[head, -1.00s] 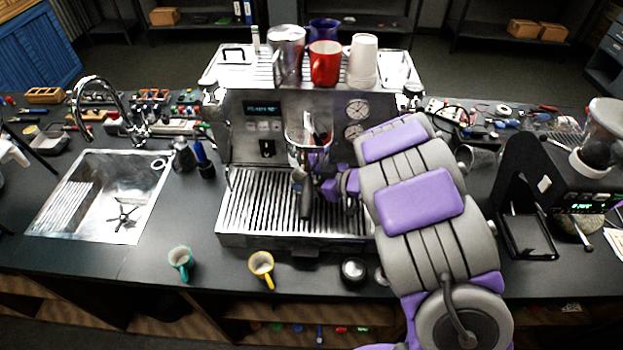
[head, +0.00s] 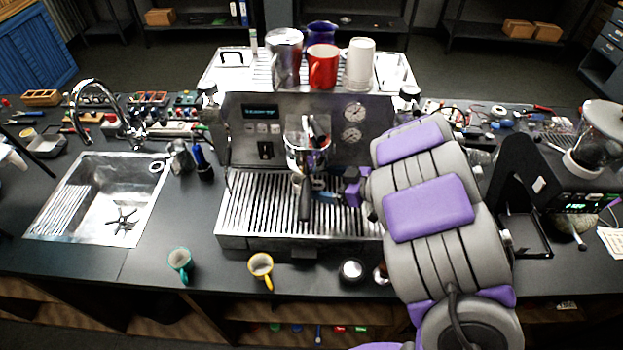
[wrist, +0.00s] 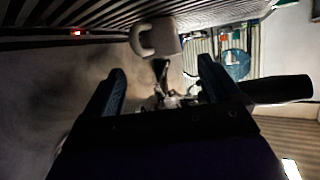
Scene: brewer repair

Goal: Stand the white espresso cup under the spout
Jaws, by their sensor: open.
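A pale cup with a handle (wrist: 160,38), likely the white espresso cup, shows in the wrist view just beyond my fingertips. It looks tilted in that turned picture, and I cannot tell what it stands on. My gripper (wrist: 162,68) is open, its two dark fingers apart with nothing clasped between them. In the head view my arm reaches in from the right over the drip tray (head: 260,215). The brew group (head: 306,150) with its black-handled portafilter (head: 305,200) hangs above the tray. The spout and the cup by my gripper are hidden or unclear there.
A steel mug (head: 285,58), a red mug (head: 322,68), a blue vessel (head: 322,32) and a larger white cup (head: 360,63) stand on the machine top. The left tray slats are clear.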

